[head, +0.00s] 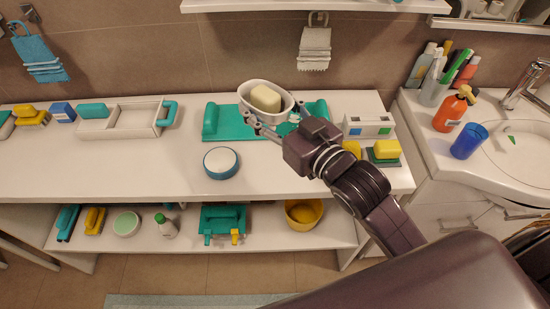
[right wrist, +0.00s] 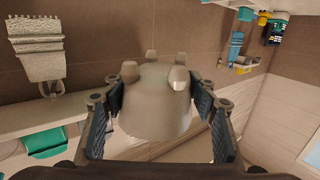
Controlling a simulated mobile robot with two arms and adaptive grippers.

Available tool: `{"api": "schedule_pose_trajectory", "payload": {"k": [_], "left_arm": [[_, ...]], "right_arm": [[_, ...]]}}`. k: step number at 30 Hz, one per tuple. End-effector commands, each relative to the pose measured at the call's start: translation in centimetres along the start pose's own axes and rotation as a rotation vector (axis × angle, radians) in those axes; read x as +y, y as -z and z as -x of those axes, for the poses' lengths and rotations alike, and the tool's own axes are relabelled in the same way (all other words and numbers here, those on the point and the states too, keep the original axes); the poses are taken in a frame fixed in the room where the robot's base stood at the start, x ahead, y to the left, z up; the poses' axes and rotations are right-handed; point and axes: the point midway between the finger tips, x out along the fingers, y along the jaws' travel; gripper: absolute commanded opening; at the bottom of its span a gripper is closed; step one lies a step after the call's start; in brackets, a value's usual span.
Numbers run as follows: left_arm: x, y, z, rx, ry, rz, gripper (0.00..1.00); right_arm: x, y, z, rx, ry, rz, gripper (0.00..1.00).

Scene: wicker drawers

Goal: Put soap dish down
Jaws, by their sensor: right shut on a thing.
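The white oval soap dish (head: 268,117) holds a pale yellow soap bar (head: 265,98) in the head view. My right gripper (head: 274,124) is shut on the dish, with fingers on either side of it. The dish appears above the counter, in front of a teal tray (head: 223,128); the exact gap below it is hard to tell. In the right wrist view the dish (right wrist: 150,112) sits between the dark finger pads, its small feet showing. My left gripper is not in view.
The white counter (head: 130,165) has clear room at its front left. A round blue-and-white container (head: 221,162) stands in front of the tray. A white caddy (head: 122,130) is at left; a white box (head: 368,126) and yellow sponges (head: 387,149) are at right.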

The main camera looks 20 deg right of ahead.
Motion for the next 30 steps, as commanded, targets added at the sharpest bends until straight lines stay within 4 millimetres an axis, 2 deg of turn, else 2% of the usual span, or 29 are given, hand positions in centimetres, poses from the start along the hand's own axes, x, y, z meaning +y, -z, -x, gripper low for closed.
{"api": "schedule_pose_trajectory", "payload": {"k": [1,3,9,12,19,25,30], "left_arm": [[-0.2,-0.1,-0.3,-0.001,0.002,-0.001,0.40],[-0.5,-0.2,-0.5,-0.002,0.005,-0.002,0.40],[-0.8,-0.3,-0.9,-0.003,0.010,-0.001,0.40],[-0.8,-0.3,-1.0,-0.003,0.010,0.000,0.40],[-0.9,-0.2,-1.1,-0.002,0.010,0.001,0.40],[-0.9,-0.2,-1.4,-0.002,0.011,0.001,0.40],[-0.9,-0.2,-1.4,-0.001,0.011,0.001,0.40]], "right_arm": [[0.0,-1.8,-0.1,-0.006,-0.001,-0.002,0.23],[0.0,-3.7,-0.1,-0.006,-0.001,-0.002,0.23],[0.0,-8.8,-0.4,-0.003,-0.002,-0.001,0.23],[0.0,-10.7,-0.5,0.000,-0.002,-0.001,0.23],[0.0,-12.8,-0.7,0.003,-0.002,-0.001,0.23],[0.1,-15.8,-0.8,0.002,-0.002,0.000,0.23],[0.0,-16.6,-0.8,0.004,-0.001,0.000,0.23]]}}
